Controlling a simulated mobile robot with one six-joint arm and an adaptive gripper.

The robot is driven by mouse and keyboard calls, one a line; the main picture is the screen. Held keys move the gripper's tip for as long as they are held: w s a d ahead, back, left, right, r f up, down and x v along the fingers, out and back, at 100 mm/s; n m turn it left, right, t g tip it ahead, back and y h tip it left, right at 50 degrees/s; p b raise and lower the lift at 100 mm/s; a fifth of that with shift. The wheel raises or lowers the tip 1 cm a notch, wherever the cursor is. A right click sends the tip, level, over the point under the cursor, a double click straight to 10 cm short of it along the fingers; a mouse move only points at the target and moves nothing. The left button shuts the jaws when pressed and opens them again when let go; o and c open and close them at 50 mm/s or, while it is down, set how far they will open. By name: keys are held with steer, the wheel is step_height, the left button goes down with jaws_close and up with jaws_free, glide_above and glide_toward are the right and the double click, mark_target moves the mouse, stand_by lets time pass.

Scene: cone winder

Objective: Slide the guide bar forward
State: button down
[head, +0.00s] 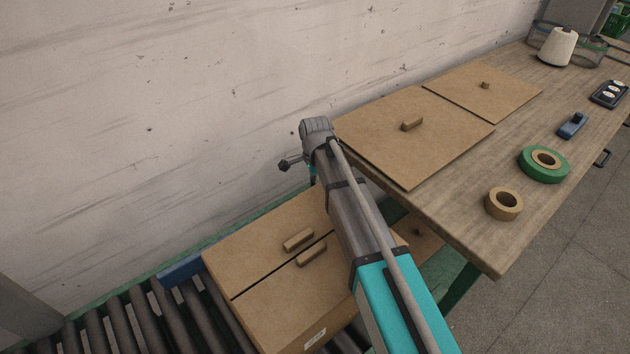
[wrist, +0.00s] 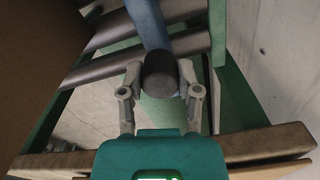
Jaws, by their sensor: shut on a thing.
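The guide bar (wrist: 147,22) is blue with a dark round end cap, and it runs away from me over the rollers in the wrist view. My gripper (wrist: 160,72) has one finger on each side of the cap and is shut on this end of the bar. In the head view a short blue stretch of the bar (head: 182,270) shows between the carton and the green rail by the wall. The rest of the bar is hidden behind the carton, and my gripper is hidden by my arm.
A closed carton (head: 262,238) stands on the roller conveyor (head: 130,320), close beside the bar. A wooden table (head: 465,215) to the right holds flat cardboard sheets (head: 400,150), tape rolls (head: 543,165) and a white cone (head: 557,47). The wall is close on the far side.

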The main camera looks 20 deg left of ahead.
steer(key=d, duration=0.1)
steer(key=s+d, duration=0.1)
steer(key=d, duration=0.1)
steer(key=shift+s, duration=0.25)
steer(key=shift+c, duration=1.5)
jaws_free()
steer(key=shift+a, duration=0.15)
